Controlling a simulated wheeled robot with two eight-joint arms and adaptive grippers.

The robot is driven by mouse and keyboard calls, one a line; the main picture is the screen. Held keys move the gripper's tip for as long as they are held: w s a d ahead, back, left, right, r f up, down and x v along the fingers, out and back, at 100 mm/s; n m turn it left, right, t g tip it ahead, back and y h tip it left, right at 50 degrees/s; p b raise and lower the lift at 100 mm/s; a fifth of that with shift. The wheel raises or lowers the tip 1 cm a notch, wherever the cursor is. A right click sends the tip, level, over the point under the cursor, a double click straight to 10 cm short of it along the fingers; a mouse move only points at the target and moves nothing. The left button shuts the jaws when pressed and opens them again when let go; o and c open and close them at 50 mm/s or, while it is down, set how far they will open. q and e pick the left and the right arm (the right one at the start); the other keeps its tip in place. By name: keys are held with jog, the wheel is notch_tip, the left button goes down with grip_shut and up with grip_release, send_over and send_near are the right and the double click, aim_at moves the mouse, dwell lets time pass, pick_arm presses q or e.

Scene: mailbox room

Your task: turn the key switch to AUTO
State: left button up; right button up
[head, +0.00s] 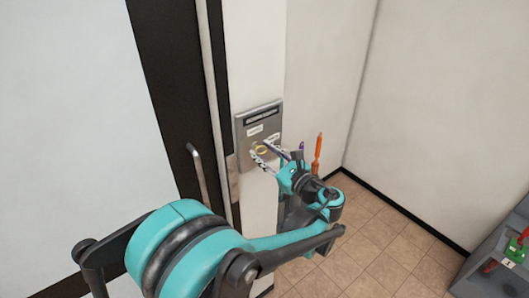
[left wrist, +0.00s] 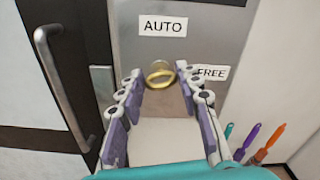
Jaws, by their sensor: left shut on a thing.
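The key switch's brass key (head: 261,150) sits in a grey metal panel (head: 243,128) on the wall beside the door. In the left wrist view its ring-shaped bow (left wrist: 160,78) lies between my fingertips. My left gripper (head: 263,151) is shut on the key; the left wrist view also shows its fingertips (left wrist: 158,84) on either side of the bow. The AUTO label (left wrist: 162,26) is above the key and the FREE label (left wrist: 211,73) is to its right, partly behind a finger. The keyhole is hard to make out. My right gripper is not in view.
A door with a dark frame and a metal handle (head: 196,165) stands left of the panel. Orange (head: 318,152) and purple (head: 302,148) handled tools are right of it. A grey unit (head: 490,262) stands at the lower right. Tiled floor between is clear.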

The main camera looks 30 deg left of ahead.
pick_arm(q)
jog(key=n, duration=0.7)
jog(key=shift+s, duration=0.1)
jog(key=n, duration=0.4)
jog(key=shift+f, duration=0.1)
jog(key=shift+f+n, duration=0.1)
jog(key=shift+n, duration=1.8)
jog(key=o, duration=1.2)
jog(key=shift+c, duration=0.2)
jog(key=v, duration=1.2)
